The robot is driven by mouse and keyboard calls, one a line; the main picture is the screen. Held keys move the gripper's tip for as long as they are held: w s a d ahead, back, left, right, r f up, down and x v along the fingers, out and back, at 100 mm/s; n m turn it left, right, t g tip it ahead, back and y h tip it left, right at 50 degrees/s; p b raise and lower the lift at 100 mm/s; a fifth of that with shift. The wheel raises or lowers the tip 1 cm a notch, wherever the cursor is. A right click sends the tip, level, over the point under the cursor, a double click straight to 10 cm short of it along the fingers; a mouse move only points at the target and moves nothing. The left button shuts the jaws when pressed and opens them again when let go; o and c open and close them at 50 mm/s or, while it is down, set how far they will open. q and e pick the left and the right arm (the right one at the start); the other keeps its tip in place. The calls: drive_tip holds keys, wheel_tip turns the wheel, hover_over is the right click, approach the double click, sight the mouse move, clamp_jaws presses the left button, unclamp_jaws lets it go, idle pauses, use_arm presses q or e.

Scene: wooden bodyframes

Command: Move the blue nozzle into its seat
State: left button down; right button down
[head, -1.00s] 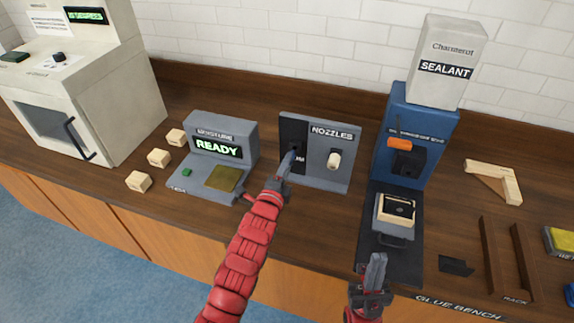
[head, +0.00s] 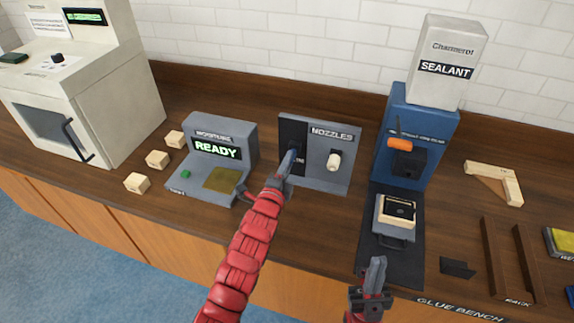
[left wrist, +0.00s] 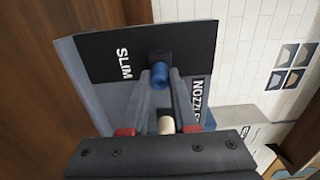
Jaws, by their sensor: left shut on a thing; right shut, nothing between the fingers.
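The blue nozzle (left wrist: 158,76) is between the fingertips of my left gripper (left wrist: 160,88), with its end against or inside a dark socket (left wrist: 161,57) on the black SLIM panel (left wrist: 118,52). I cannot tell how deep it sits. In the head view, my left gripper (head: 290,160) is at the black left half of the NOZZLES stand (head: 318,180) and hides the nozzle. A cream nozzle (head: 334,160) sits on the stand's grey right half.
The grey READY machine (head: 222,135) stands left of the stand, with wooden blocks (head: 157,160) beside it. The blue sealant dispenser (head: 425,115) stands to the right, above a pad with a fixture (head: 395,214). The counter between stand and dispenser is clear.

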use_arm(q)
drive_tip(key=shift+b+x, duration=0.3)
drive_tip(key=shift+x, duration=0.45)
drive_tip(key=c, duration=0.6)
unclamp_jaws()
drive_tip(key=shift+s, duration=0.1)
drive_tip(key=shift+s+a+f, duration=0.1)
drive_tip(key=shift+s+a, duration=0.05)
drive_tip(key=shift+s, duration=0.15)
drive_tip(key=b+v, duration=0.2)
drive_tip(key=v, duration=1.4)
drive_tip(key=shift+s+r, duration=0.2)
drive_tip(key=shift+s, duration=0.05)
